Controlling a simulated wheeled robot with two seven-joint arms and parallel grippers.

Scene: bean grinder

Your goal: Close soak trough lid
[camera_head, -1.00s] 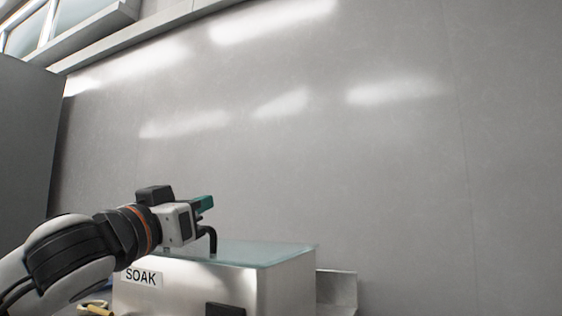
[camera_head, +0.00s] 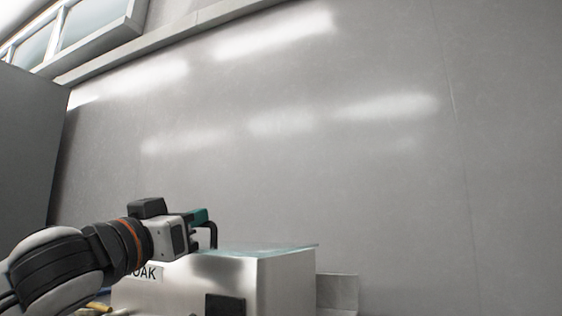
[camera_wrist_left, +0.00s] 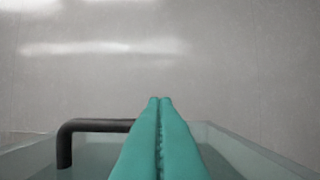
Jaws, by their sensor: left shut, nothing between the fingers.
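The soak trough (camera_head: 285,281) is a steel box at the bottom of the head view, with a partly covered SOAK label on its front. Its glass lid (camera_head: 270,248) lies nearly level across the top; I cannot tell whether it is fully seated. A black bent handle (camera_head: 214,232) stands on the lid and also shows in the left wrist view (camera_wrist_left: 95,126), left of the fingers. My left gripper (camera_head: 203,214) is shut and empty, just above the lid and close beside the handle. Its teal fingers (camera_wrist_left: 160,140) are pressed together. My right gripper is out of view.
A grey wall (camera_head: 380,180) fills the background behind the trough. A small metal ledge (camera_head: 338,291) adjoins the trough's right side. A dark block (camera_head: 225,304) is on the trough's front. A grey panel (camera_head: 28,150) stands at the left.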

